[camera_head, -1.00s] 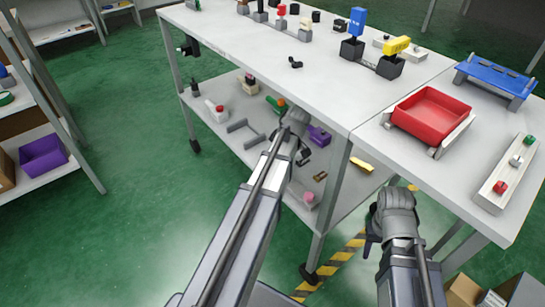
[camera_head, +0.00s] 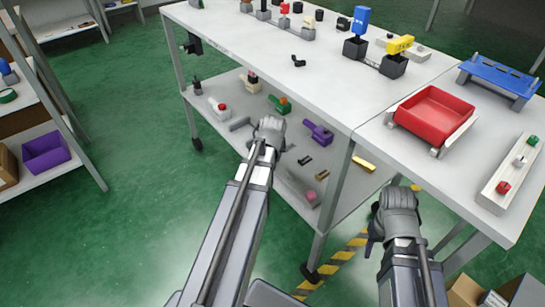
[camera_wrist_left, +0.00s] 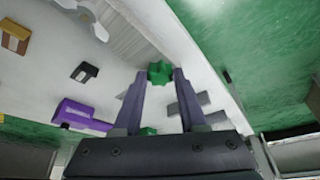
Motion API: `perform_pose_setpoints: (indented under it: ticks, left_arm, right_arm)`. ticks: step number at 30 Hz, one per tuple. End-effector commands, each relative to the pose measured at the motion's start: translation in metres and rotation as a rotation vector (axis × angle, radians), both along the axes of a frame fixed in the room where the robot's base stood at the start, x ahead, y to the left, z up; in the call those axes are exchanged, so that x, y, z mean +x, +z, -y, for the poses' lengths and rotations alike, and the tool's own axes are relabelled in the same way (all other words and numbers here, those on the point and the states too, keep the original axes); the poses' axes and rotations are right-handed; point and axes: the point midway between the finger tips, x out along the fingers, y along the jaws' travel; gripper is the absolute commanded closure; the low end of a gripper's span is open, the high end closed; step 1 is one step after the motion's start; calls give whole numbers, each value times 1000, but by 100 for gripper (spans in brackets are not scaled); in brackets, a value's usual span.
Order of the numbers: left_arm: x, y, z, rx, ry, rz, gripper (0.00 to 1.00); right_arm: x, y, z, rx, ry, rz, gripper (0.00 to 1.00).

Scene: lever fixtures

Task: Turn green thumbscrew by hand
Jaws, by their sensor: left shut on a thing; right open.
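The green thumbscrew (camera_wrist_left: 160,73) is a small star-shaped knob at the upper middle of the left wrist view. My left gripper (camera_head: 270,128) reaches over the lower shelf of the workbench. In the left wrist view its two dark fingers stand on either side of the thumbscrew, shut on it. In the head view the gripper and wrist hide the thumbscrew. My right gripper (camera_head: 374,232) is open and empty, low beside the bench leg, away from the fixtures.
On the lower shelf stand a purple fixture (camera_head: 318,132), a green and orange fixture (camera_head: 280,104) and a red-button block (camera_head: 219,108). The bench top overhangs the shelf, with a post (camera_head: 338,180) right of my left arm. A red tray (camera_head: 433,115) sits on top.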

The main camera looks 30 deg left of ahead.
Motion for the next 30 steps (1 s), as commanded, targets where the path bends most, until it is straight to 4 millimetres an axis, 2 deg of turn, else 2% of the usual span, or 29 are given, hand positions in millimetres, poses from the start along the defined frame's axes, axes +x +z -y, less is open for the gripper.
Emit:
perform_pose_setpoints:
  ticks: [30]
  left_arm:
    - [0,0,-12,-2,-954,-1,100]
  right_arm:
    - [0,0,0,0,0,0,50]
